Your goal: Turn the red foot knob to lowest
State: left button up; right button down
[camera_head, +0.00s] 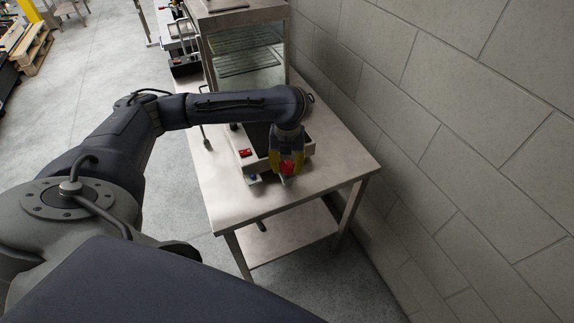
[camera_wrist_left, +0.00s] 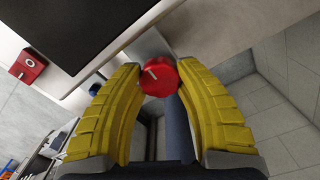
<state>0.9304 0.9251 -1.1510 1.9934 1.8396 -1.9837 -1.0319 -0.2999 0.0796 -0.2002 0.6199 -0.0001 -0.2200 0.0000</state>
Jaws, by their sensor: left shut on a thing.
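The red foot knob (camera_head: 288,168) is at the front right corner of a countertop appliance (camera_head: 262,161) with a dark top. My left gripper (camera_head: 287,166) reaches down over this corner. Its yellow fingers are shut on the knob, one tip on each side in the left wrist view (camera_wrist_left: 159,74). The fingers hide the knob's sides. My right gripper is not in view.
The appliance stands on a steel table (camera_head: 325,172) with a lower shelf (camera_head: 290,232). A small red switch (camera_head: 245,153) and a blue knob (camera_head: 252,177) are on its left side. A glass-fronted cabinet (camera_head: 245,55) stands behind. A block wall (camera_head: 440,110) runs along the right.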

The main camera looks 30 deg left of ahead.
pick_arm(q)
jog(key=shift+n, duration=0.3)
jog(key=n, duration=0.3)
jog(key=shift+n, duration=0.4)
jog(key=n, duration=0.3)
jog(key=shift+n, duration=0.3)
jog(key=n, duration=0.3)
jog(key=shift+d+n, duration=0.1)
jog(key=shift+n, duration=2)
jog(key=shift+w, duration=0.1)
jog(key=o, duration=1)
jog(key=shift+c, duration=0.2)
jog(key=o, duration=0.3)
